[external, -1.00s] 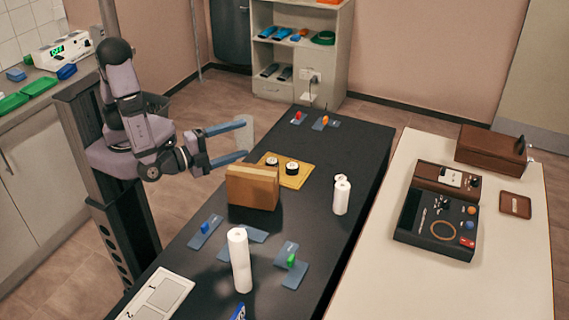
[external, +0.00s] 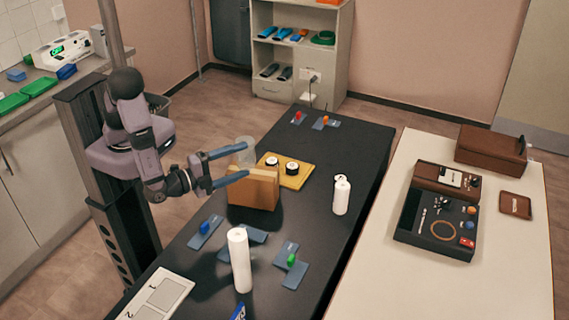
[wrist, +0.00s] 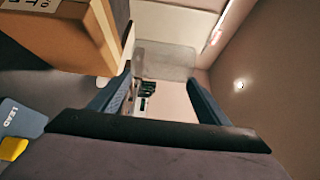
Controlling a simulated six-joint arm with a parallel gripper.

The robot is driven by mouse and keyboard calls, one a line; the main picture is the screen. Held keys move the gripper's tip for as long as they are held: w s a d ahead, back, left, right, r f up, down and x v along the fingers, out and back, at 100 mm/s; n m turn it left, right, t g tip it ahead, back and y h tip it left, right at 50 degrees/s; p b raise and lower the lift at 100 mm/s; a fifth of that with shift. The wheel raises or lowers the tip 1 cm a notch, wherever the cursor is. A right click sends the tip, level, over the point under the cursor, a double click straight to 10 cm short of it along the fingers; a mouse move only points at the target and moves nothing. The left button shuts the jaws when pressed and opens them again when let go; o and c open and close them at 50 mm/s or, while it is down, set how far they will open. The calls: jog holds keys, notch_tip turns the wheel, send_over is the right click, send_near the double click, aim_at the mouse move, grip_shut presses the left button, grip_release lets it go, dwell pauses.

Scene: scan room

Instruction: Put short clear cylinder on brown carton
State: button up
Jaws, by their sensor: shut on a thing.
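The short clear cylinder (external: 246,152) is a pale see-through piece between the fingertips of my gripper (external: 246,160). It also shows between the fingers in the wrist view (wrist: 168,62). My gripper is shut on it and holds it off the table. The brown carton (external: 252,191) stands on the black table. The cylinder shows at the carton's upper left edge, its lower part close to the carton top; I cannot tell whether they touch. In the wrist view the carton (wrist: 75,42) is at the upper left, beside the fingers.
White cylinders stand at the front (external: 240,262) and right (external: 341,196). Blue-grey plates with coloured blocks lie around.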

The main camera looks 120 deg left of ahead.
jog(key=shift+f, duration=2.15)
jog(key=shift+f, duration=0.1)
jog(key=o, duration=1.3)
jog(key=b+v, duration=0.2)
jog(key=v, duration=1)
jog(key=shift+b, duration=0.3)
